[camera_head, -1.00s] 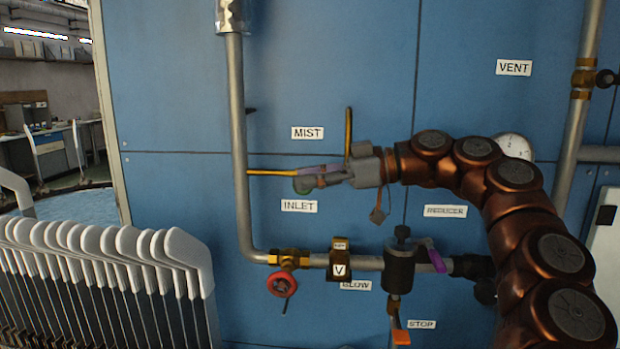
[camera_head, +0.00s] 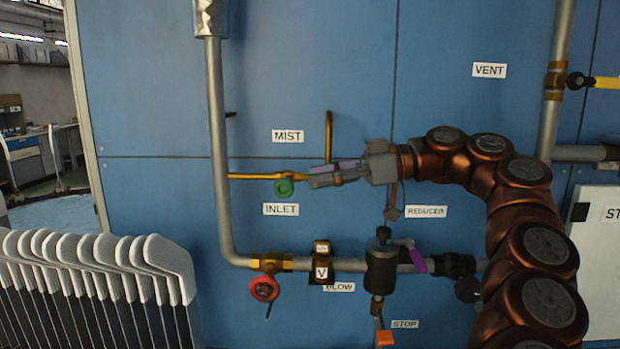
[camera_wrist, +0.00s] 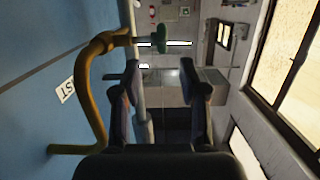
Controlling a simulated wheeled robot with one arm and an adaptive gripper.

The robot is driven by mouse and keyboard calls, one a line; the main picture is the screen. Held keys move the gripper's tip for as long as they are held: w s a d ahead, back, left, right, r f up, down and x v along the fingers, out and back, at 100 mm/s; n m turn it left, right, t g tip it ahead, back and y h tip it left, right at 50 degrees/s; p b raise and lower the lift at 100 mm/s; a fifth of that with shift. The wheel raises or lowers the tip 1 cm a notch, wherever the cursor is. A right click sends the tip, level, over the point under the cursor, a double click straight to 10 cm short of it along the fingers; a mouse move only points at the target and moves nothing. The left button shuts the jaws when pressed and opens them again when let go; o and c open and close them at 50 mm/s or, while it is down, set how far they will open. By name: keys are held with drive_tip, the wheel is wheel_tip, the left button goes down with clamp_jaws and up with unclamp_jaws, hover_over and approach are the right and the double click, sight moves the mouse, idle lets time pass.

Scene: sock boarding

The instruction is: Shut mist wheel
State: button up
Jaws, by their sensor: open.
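The mist wheel (camera_head: 284,187) is a small green handwheel on a thin brass pipe (camera_head: 255,176), below the MIST label (camera_head: 287,136) and above the INLET label. In the wrist view the green wheel (camera_wrist: 161,33) shows side-on near the top, beyond the fingertips. My gripper (camera_head: 314,178) points left, just right of the wheel and apart from it. In the wrist view my gripper (camera_wrist: 163,88) has its two fingers spread with nothing between them. The wheel's turn position cannot be told.
A bent brass pipe (camera_wrist: 84,95) runs close beside my left finger in the wrist view. A grey vertical pipe (camera_head: 217,140) stands left of the wheel. Below are a red wheel (camera_head: 264,288) and a black reducer (camera_head: 381,267). White sock boards (camera_head: 95,265) fill the lower left.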

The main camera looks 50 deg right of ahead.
drive_tip(key=shift+s+d+r, duration=0.15)
drive_tip(key=shift+s+d, duration=0.2)
drive_tip(key=shift+s, duration=0.25)
idle(0.4)
